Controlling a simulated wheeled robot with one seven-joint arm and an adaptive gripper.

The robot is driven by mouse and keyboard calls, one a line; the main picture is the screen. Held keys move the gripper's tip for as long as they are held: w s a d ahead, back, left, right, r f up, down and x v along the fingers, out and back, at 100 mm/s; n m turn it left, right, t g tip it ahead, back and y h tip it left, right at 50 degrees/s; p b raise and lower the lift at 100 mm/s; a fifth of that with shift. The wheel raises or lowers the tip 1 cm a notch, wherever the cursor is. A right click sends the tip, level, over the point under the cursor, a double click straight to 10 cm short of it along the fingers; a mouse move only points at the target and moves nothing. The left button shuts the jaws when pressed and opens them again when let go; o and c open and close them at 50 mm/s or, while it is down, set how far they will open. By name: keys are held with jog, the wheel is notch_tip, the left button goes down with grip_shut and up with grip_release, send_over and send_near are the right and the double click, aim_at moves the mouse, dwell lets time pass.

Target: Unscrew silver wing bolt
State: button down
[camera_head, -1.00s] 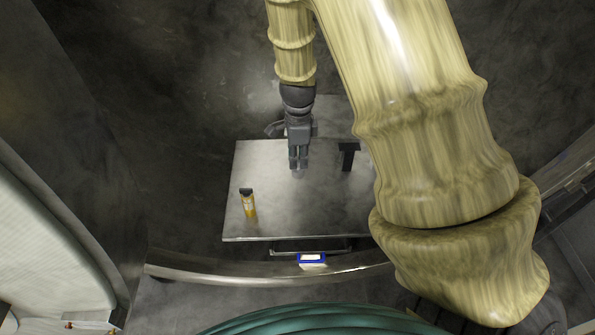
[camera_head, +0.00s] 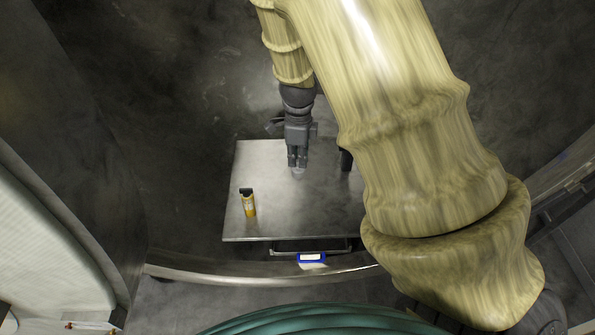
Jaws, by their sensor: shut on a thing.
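My gripper (camera_head: 297,163) points down over the metal table, at its upper middle. Its fingers are close together, shut on a small silvery thing (camera_head: 298,173) that shows at their tips. This looks like the silver wing bolt, but it is too small to make out wings or thread. The fingers hide most of it, and I cannot tell whether it is seated in anything.
The metal table (camera_head: 270,220) is mostly bare. A yellow bottle with a black cap (camera_head: 249,206) stands at its left. A dark upright object (camera_head: 346,160) is at the right, partly hidden by my arm. A blue-framed label (camera_head: 312,258) is at the front, by a curved metal rail (camera_head: 215,275).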

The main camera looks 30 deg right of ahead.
jog(key=c, duration=1.7)
grip_release()
jog(key=shift+c, duration=0.2)
jog(key=shift+r, duration=2.55)
